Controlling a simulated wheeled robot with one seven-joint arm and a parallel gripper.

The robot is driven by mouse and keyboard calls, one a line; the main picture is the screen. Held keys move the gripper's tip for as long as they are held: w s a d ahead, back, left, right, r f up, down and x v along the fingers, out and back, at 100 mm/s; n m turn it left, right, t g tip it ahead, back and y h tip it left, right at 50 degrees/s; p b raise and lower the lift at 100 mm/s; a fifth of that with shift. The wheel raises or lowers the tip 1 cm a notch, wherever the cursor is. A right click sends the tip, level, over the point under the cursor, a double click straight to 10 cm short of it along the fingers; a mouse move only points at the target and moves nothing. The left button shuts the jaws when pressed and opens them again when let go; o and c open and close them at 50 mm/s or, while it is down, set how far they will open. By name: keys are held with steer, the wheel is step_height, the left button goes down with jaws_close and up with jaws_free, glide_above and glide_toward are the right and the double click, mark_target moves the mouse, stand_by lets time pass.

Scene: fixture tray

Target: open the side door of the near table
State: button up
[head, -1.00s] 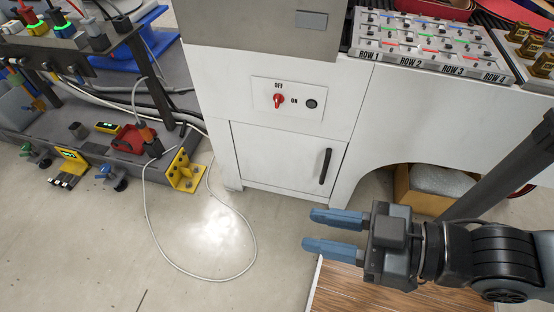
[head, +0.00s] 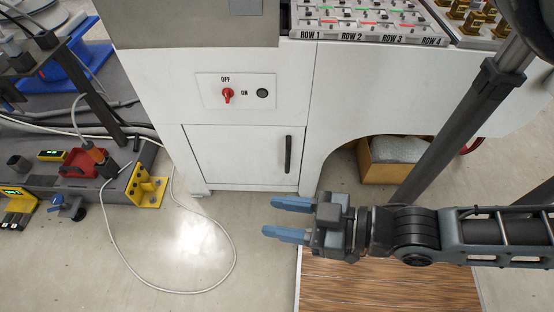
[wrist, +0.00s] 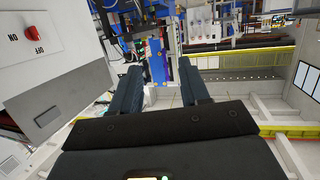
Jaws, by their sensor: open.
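The side door (head: 238,158) is a white panel low in the white near table (head: 140,85). It looks shut. Its black vertical handle (head: 288,154) is near the door's right edge. My gripper (head: 289,218) is open and empty, in front of and below the door in the head view, with its blue fingers pointing left. It is apart from the handle. In the wrist view the two dark fingers (wrist: 160,92) show with nothing between them.
A red switch (head: 227,95) sits above the door. A cardboard box (head: 392,172) is under the table's arch. A brown wooden mat (head: 390,285) lies below my arm.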

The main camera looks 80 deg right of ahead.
steer(key=w+d+f+m+h+b, duration=0.25)
steer(key=d+f, duration=0.35)
steer(key=f, duration=0.6)
steer(key=m+g+h+b, duration=1)
steer(key=m+h, duration=0.1)
steer(key=h, duration=0.2)
glide_toward(288, 158)
steer(key=d, duration=0.3)
steer(key=shift+y, duration=0.25)
steer(key=shift+w+b+x, duration=0.15)
steer(key=shift+b+x, duration=0.5)
steer(key=shift+x, duration=1.4)
steer(key=shift+w+b+x, duration=0.2)
steer(key=shift+b+x, duration=0.4)
steer(key=shift+x, duration=1.4)
steer(key=shift+a+r, duration=0.1)
jaws_close()
